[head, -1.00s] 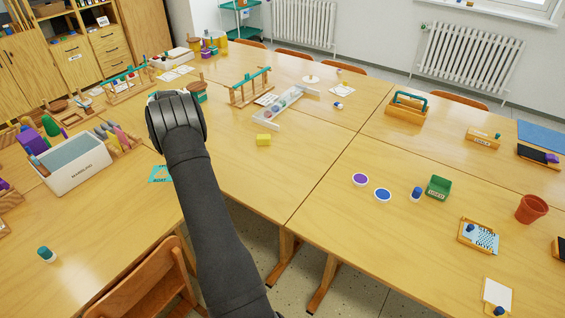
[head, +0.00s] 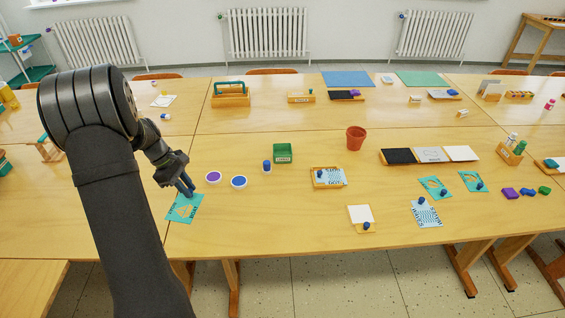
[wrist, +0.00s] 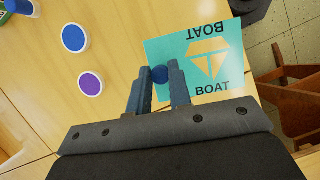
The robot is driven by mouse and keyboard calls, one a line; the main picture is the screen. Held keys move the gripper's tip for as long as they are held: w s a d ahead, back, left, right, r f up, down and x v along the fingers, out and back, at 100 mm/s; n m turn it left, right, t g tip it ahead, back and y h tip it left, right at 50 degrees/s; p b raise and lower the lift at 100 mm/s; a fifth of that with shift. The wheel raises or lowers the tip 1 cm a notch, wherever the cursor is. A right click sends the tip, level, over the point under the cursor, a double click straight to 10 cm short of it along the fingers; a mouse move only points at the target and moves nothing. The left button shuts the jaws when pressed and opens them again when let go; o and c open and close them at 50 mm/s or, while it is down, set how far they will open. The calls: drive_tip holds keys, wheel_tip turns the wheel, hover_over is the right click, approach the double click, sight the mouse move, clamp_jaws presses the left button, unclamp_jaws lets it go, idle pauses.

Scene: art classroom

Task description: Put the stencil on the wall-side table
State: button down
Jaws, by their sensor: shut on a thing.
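My gripper (head: 184,187) is shut on the blue knob (wrist: 160,74) of a teal stencil (head: 183,212) marked BOAT, with a cut-out boat shape. In the wrist view the stencil (wrist: 215,58) lies flat below the fingertips, partly covered by them. It is over the left end of the near table (head: 290,220); I cannot tell how high above it. The table row nearer the wall (head: 290,117) runs along the back, below the radiators.
Purple (head: 213,177) and blue (head: 239,182) discs, a blue-topped jar (head: 267,167) and a green box (head: 283,153) stand to the right. A wooden caddy (head: 231,97) and a blue mat (head: 348,79) are on the back row. Bare wood lies between them.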

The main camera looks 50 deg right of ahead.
drive_tip(key=s+d+n+h, duration=0.1)
drive_tip(key=s+d, duration=0.4)
drive_tip(key=s, duration=0.2)
drive_tip(key=s+d+n, duration=0.2)
drive_tip(key=s+d, duration=0.3)
drive_tip(key=s, duration=0.2)
drive_tip(key=shift+t, duration=0.3)
drive_tip(key=w+a+f, duration=0.1)
drive_tip(key=w+f, duration=0.1)
drive_tip(key=w, duration=0.1)
drive_tip(key=w+a+f, duration=0.2)
drive_tip(key=w, duration=0.2)
drive_tip(key=w+a+f, duration=0.1)
drive_tip(key=w+f, duration=0.1)
drive_tip(key=w, duration=0.1)
drive_tip(key=shift+w+a+f, duration=0.25)
drive_tip(key=shift+a+f, duration=0.05)
drive_tip(key=shift+f, duration=1.95)
drive_tip(key=shift+f, duration=0.1)
drive_tip(key=c, duration=1.3)
unclamp_jaws()
drive_tip(key=v, duration=1.2)
